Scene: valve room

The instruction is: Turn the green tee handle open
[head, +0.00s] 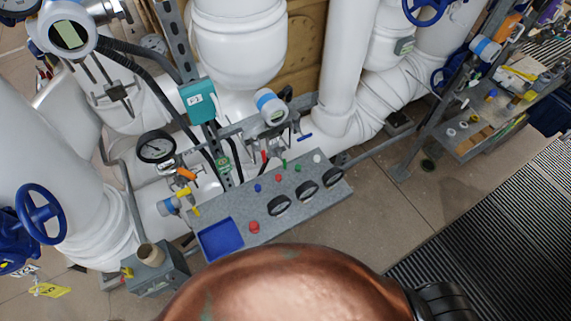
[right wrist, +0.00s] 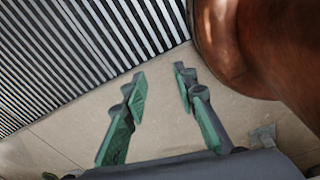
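In the head view a grey sloped panel (head: 240,211) stands in front of white pipes. A small green handle (head: 284,163) shows at its back edge, between a red handle (head: 264,156) and a blue handle (head: 305,137). The green one is too small to tell its exact angle. My right gripper (right wrist: 160,80) shows in the right wrist view, open and empty, with green finger pads above bare floor. No handle is in that view. Neither gripper is in the head view, so the left one cannot be seen.
The panel also carries a blue tray (head: 220,239), a red button (head: 254,227) and several small knobs and black rings. A cluttered bench (head: 484,133) is at right. Open floor (head: 440,195) lies between.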

